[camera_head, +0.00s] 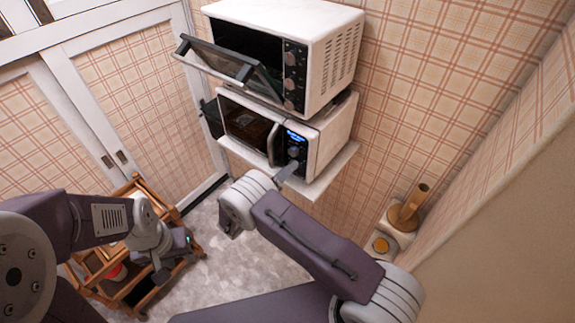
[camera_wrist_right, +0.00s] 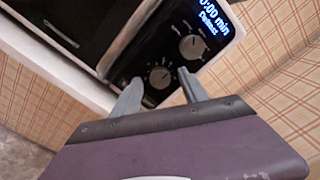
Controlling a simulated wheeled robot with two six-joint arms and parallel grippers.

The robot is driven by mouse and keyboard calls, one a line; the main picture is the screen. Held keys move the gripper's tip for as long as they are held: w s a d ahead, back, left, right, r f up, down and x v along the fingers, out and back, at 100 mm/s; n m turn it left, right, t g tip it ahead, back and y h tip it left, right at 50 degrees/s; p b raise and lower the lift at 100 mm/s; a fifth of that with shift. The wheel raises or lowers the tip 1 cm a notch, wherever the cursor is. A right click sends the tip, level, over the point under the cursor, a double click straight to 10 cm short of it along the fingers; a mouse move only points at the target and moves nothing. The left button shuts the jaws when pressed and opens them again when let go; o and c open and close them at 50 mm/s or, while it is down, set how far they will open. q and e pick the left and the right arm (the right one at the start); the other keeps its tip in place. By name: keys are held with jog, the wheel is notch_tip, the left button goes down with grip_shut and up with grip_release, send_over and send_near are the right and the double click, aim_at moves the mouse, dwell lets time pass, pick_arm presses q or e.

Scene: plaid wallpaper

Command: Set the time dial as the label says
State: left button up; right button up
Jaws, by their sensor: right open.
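The lower microwave (camera_head: 332,135) stands on a wall shelf, with a lit blue display (camera_head: 296,139) on its control panel. In the right wrist view the display (camera_wrist_right: 214,18) shows "00 min" and a smaller second line; its left end is cut off. Below it are an upper dial (camera_wrist_right: 192,46) and a lower dial (camera_wrist_right: 160,77), both with marks around them. My right gripper (camera_wrist_right: 160,80) is open, its fingertips on either side of the lower dial; contact cannot be told. My left gripper (camera_head: 172,262) hangs over the wooden cart; its jaws are unclear.
A white oven (camera_head: 335,40) with its door (camera_head: 230,65) tilted open sits above the microwave. A wooden cart (camera_head: 135,190) stands lower left. A brown holder (camera_head: 408,208) is at the right.

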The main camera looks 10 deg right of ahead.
jog(key=shift+w+d+f, duration=0.1)
jog(key=shift+w+d, duration=0.2)
jog(key=shift+d, duration=0.15)
jog(key=c, duration=0.4)
grip_shut()
